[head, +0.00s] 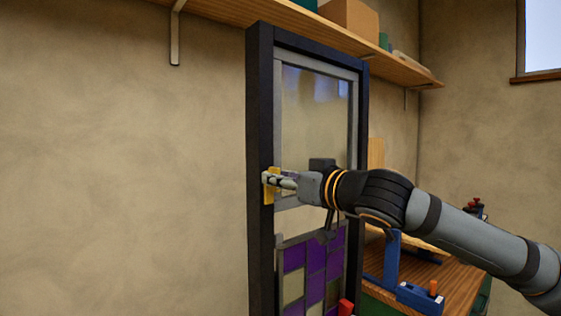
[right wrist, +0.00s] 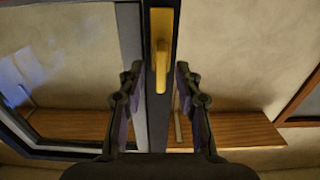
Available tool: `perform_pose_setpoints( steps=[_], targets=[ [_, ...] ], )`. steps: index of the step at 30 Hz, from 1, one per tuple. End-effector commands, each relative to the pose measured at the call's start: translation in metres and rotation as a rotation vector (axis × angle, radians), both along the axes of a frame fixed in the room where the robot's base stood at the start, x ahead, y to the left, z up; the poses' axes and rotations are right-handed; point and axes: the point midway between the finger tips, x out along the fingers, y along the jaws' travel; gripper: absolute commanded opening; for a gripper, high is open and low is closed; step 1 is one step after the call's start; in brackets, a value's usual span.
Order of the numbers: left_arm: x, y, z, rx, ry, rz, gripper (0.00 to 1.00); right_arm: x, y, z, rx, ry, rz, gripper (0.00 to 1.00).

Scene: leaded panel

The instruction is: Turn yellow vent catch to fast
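The yellow vent catch (head: 269,190) sits on the left upright of a dark-framed leaded panel (head: 259,120). In the right wrist view the catch (right wrist: 160,25) is a yellow plate with a lever pointing toward the picture's bottom, the side where the shelf shows. My right gripper (head: 276,182) is at the catch in the head view and hides part of it. In the right wrist view its fingers (right wrist: 158,76) are open, one on each side of the upright, with the lever between them near the tips. I cannot tell whether they touch it. My left gripper is not in view.
A wooden shelf (head: 310,30) with boxes runs along the wall above the panel. The panel has clear glass above and purple and pale panes (head: 310,270) below. A workbench (head: 450,275) with blue fixtures stands to the right. The wall left of the panel is clear.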

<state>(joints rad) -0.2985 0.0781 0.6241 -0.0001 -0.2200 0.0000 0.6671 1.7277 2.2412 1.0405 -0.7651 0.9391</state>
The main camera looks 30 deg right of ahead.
Motion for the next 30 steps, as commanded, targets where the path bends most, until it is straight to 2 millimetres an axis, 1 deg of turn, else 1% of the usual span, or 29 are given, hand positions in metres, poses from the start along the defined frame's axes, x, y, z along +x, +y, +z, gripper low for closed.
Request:
perform_pose_setpoints(
  steps=[1, 9, 11, 17, 26, 30],
  targets=[
    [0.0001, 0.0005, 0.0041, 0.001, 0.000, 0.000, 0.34, 0.0020, 0.0004, 0.0013, 0.000, 0.001, 0.001, 0.34],
    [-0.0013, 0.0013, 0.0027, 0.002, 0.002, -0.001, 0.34, 0.0034, 0.0005, -0.0015, 0.000, 0.000, 0.001, 0.34],
    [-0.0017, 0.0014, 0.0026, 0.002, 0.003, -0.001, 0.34, 0.0034, 0.0005, -0.0014, 0.000, 0.000, 0.001, 0.27],
    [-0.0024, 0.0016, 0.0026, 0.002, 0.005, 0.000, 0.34, 0.0033, 0.0004, -0.0012, 0.000, 0.000, 0.000, 0.00],
    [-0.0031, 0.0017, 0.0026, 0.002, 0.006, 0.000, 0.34, 0.0032, 0.0003, -0.0009, -0.005, -0.001, 0.000, 0.00],
    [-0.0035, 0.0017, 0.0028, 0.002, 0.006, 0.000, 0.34, 0.0032, 0.0004, -0.0008, -0.035, -0.004, 0.000, 0.00]
  ],
)
